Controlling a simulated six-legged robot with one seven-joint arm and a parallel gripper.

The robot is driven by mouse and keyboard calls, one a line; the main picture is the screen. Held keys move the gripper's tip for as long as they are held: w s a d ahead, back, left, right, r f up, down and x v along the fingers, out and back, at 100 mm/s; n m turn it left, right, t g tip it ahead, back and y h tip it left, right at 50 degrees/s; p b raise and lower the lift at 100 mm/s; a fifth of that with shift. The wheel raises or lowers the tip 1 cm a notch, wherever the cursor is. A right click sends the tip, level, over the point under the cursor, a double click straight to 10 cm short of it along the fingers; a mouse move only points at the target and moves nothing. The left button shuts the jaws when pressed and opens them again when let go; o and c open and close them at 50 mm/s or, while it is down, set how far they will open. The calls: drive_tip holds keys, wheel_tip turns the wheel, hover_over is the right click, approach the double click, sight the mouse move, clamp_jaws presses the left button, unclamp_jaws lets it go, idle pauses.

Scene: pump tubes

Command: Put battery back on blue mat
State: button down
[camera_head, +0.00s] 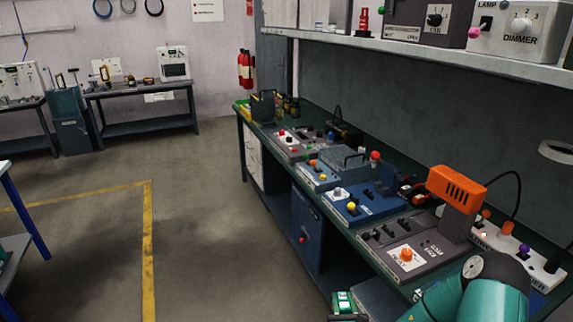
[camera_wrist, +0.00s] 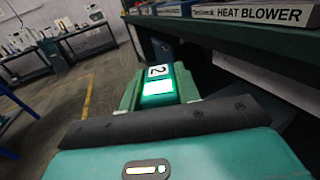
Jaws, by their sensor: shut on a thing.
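The battery is a green block with a white label reading 2 and a glowing green panel. In the wrist view the battery (camera_wrist: 158,88) sits between the two green fingers of my gripper (camera_wrist: 158,97), which is shut on it. In the head view the battery (camera_head: 343,301) shows at the bottom edge, low beside the workbench front; most of my gripper there is cut off. A small blue patch (camera_head: 539,298) shows on the bench at the lower right, partly behind my arm; I cannot tell if it is the blue mat.
The long workbench (camera_head: 318,218) carries several control boxes, an orange heat blower (camera_head: 455,189) and a power strip (camera_head: 515,250). A shelf (camera_head: 470,55) with devices overhangs it. A blue cabinet (camera_head: 308,222) stands under the bench. The floor (camera_head: 200,220) to the left is open.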

drive_tip(key=shift+w+a+f, duration=0.35)
drive_tip(key=shift+w+a, duration=0.05)
drive_tip(key=shift+a, duration=0.1)
drive_tip(key=shift+f, duration=0.2)
drive_tip(key=shift+s+a+f, duration=0.1)
drive_tip(key=shift+f, duration=0.25)
drive_tip(key=shift+r, duration=0.1)
drive_tip(key=shift+r, duration=0.45)
drive_tip(key=shift+d, duration=0.25)
